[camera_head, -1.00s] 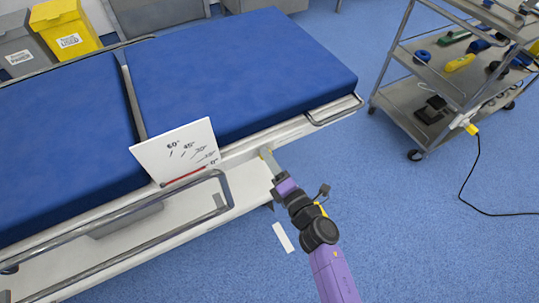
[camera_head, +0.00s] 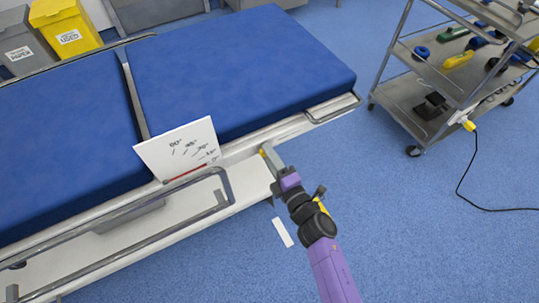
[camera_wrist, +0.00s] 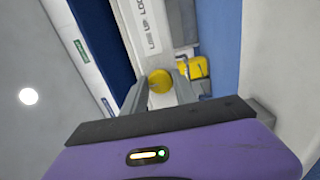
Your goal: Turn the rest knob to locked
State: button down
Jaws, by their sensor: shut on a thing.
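The rest knob (camera_wrist: 160,81) is a small round yellow knob, seen in the wrist view between my two fingertips. My gripper (camera_wrist: 161,88) is shut on it, with one finger on each side. A white strip with dark lettering (camera_wrist: 150,25), partly readable as "LOCK", lies just beyond the knob. In the head view my gripper (camera_head: 266,151) reaches the near side rail of the operating table (camera_head: 240,153). The knob is mostly hidden there, and its setting cannot be read.
A white angle card (camera_head: 178,150) stands left of my gripper, above a bent metal side rail (camera_head: 226,184). Another yellow part (camera_wrist: 196,68) sits right of the knob in the wrist view. A metal trolley (camera_head: 425,90) stands at the right, with clear blue floor between.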

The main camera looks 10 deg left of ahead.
jog(key=c, duration=1)
grip_release()
jog(key=p+v, duration=0.1)
jog(key=v, duration=0.6)
jog(key=shift+s+d, duration=0.25)
jog(key=shift+s, duration=0.1)
